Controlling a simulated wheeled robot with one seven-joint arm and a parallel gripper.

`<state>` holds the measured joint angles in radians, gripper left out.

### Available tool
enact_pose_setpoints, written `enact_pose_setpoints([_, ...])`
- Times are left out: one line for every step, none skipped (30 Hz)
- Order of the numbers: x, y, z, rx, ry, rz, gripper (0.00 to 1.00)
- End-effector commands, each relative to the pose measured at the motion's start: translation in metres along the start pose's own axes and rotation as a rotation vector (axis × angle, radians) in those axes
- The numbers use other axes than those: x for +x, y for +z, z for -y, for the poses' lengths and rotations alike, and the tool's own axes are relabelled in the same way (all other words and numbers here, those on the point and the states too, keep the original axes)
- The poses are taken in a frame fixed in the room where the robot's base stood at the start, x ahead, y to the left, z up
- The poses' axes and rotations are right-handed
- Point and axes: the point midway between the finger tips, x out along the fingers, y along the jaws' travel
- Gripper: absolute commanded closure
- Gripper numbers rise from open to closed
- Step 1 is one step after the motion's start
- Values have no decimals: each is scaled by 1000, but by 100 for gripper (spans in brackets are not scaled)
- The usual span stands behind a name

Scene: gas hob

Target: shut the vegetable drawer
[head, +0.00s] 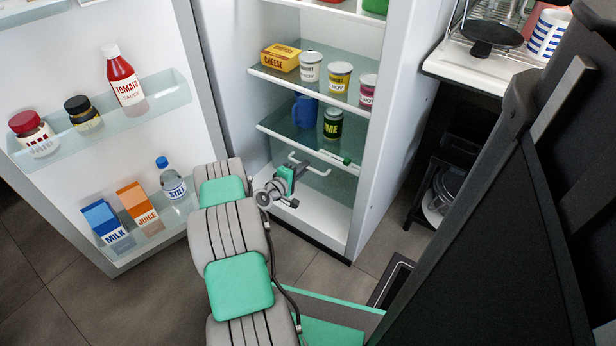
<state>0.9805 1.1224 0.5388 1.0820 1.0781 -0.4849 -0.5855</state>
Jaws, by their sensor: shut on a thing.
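The vegetable drawer (335,185) is low in the open fridge, below the lowest glass shelf. Its clear front is hard to make out against the pale interior, and I cannot tell exactly how far out it stands. A white bar handle (318,171) crosses its front. My gripper (298,166) is at the left part of this handle, shut on it. My gripper and wrist cover part of the handle and the drawer's left side.
The fridge door (130,45) stands open at left, its racks holding bottles, jars and cartons. Shelves above the drawer hold a cheese box (280,58), several pots, a blue jug (305,111) and a green jar (333,123).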

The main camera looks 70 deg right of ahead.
Motion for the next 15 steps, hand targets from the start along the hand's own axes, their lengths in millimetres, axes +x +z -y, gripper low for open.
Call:
enact_pose_setpoints([2,-3,-2,1,5,-1,100])
enact_pose_setpoints([2,-4,-2,0,6,-3,100])
enact_pose_setpoints([2,-5,-3,-2,6,-4,100])
enact_pose_setpoints([2,-5,-3,-2,6,-4,100])
enact_pose_setpoints([2,-5,-3,-3,6,-4,100])
enact_pose_setpoints([2,-5,-3,-3,6,-4,100])
enact_pose_setpoints([2,-5,-3,-3,6,-3,100])
enact_pose_setpoints([2,-5,-3,-3,7,-3,100])
enact_pose_setpoints([2,-5,-3,-2,7,-3,100])
enact_pose_setpoints([2,-5,-3,-2,7,-3,87])
enact_pose_setpoints([2,-5,-3,-2,6,-3,84])
enact_pose_setpoints([2,-5,-3,-2,6,-3,81])
enact_pose_setpoints([2,-5,-3,-3,6,-3,79])
enact_pose_setpoints([2,-5,-3,-3,5,-4,76])
enact_pose_setpoints([2,-5,-2,-4,5,-4,73])
